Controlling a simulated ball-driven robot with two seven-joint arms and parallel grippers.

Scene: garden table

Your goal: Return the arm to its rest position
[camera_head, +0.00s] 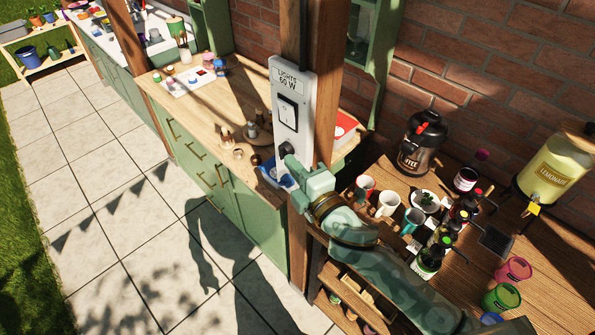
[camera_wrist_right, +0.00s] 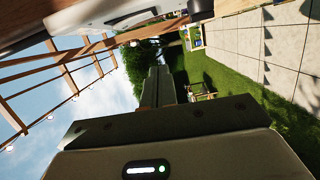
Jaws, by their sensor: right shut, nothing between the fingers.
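My right arm (camera_head: 385,275) reaches in from the lower right, over the front of the drinks table. Its gripper (camera_head: 292,165) is shut and empty, close to the lower end of the white switch panel (camera_head: 305,100) on the wooden post. I cannot tell whether the fingertips touch the panel. My left gripper is not in view.
Mugs, including a white one (camera_head: 387,204), and bottles (camera_head: 432,258) stand close beside my arm. A black coffee urn (camera_head: 420,145) and a lemonade dispenser (camera_head: 552,170) stand behind. The wooden post (camera_head: 330,70) rises by the gripper. The paved floor (camera_head: 110,230) at left is clear.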

